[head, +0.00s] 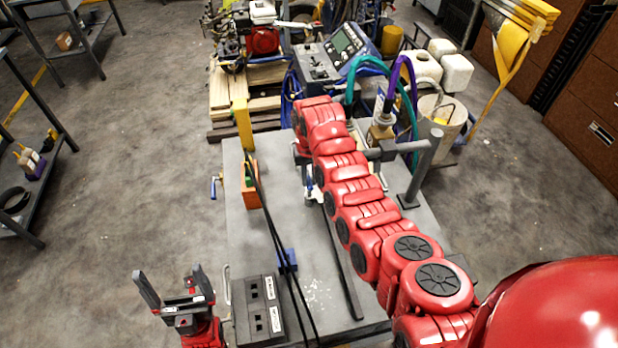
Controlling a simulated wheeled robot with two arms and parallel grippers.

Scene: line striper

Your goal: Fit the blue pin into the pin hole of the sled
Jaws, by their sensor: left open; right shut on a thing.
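My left gripper (172,281) is at the lower left, beside the grey table. Its two dark fingers are spread and nothing is between them. My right arm reaches from the lower right up to the table's far side; its gripper and anything in it are hidden behind the red links. A small blue piece (287,261) is on the table near the black cables; I cannot tell if it is the blue pin. A dark box (257,290) with labels and square openings is at the table's near left. I cannot make out the sled or its pin hole for certain.
The grey table (322,290) has an orange block (250,187), black cables and a long dark bar (343,262) on it. A grey post (420,170) rises at its right. Striper machinery with a control panel (345,43) stands behind.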

